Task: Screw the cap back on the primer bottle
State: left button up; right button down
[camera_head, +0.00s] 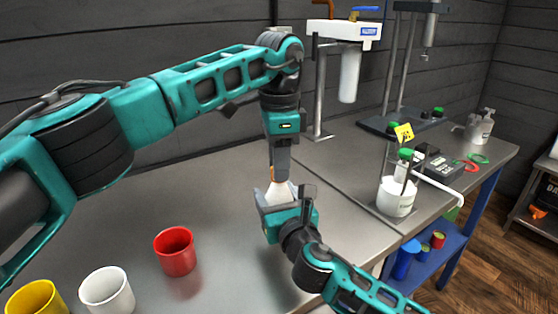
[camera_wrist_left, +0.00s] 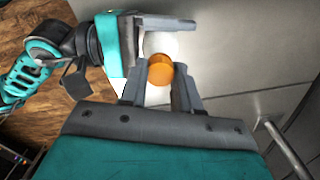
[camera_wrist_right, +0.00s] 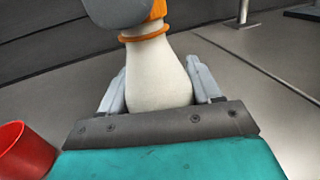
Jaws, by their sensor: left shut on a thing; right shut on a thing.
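The primer bottle (camera_head: 279,193) is white with a rounded body and narrow neck, and stands upright in my right gripper. My right gripper (camera_head: 284,196) is shut on its body; the right wrist view shows the bottle (camera_wrist_right: 158,75) between both fingers. An orange ring (camera_wrist_right: 145,31) circles the neck. The orange cap (camera_wrist_left: 160,75) is between the fingers of my left gripper (camera_wrist_left: 160,88), which is shut on it from above. In the right wrist view the cap (camera_wrist_right: 158,9) is above the neck, partly hidden by a left finger. I cannot tell whether it is threaded on.
Red (camera_head: 175,251), white (camera_head: 107,290) and yellow (camera_head: 36,299) cups stand at the front left of the metal bench. A white jug (camera_head: 396,197) stands on the right, near a black meter (camera_head: 441,168). A filter stand (camera_head: 320,90) is behind. The bench between is clear.

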pick_arm(q)
grip_shut()
jog(key=m, duration=0.6)
jog(key=shift+m, duration=0.3)
jog(key=m, duration=1.4)
jog(key=shift+m, duration=0.4)
jog(key=m, duration=0.3)
jog(key=shift+m, duration=0.3)
jog(key=m, duration=0.3)
jog(key=shift+m, duration=0.3)
jog(key=m, duration=0.3)
jog(key=shift+m, duration=0.4)
jog(key=m, duration=0.5)
jog(key=shift+f+m, duration=0.1)
jog(key=shift+m, duration=0.2)
jog(key=m, duration=0.5)
jog(key=shift+m, duration=0.3)
jog(key=m, duration=0.6)
jog(key=shift+m, duration=0.4)
jog(key=o, duration=1)
grip_release()
